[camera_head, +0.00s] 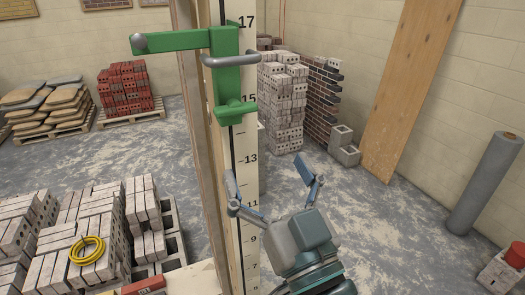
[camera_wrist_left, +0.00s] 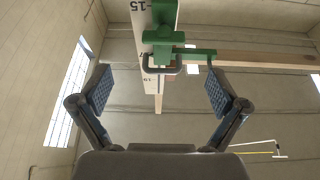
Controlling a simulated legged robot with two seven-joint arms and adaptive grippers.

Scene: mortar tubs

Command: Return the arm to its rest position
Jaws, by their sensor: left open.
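My left gripper (camera_head: 272,180) is open and empty in the head view, low in front of the white numbered gauge post (camera_head: 246,190). Its two fingers are spread wide, with the left finger overlapping the post's edge in the picture. A green slider (camera_head: 226,75) with a grey handle (camera_head: 245,58) and a side arm sits on the post, above the gripper. In the left wrist view the fingers (camera_wrist_left: 158,90) stand apart, and the slider (camera_wrist_left: 163,38) shows beyond and between them. I cannot tell any contact with the post. My right gripper is not in view.
Brick stacks with a yellow coil (camera_head: 87,250) stand at the lower left. Red bricks (camera_head: 124,90) and bags (camera_head: 38,105) are behind. Grey blocks (camera_head: 283,100), a leaning board (camera_head: 410,85) and a grey roll (camera_head: 485,185) stand to the right. Floor between gripper and roll is clear.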

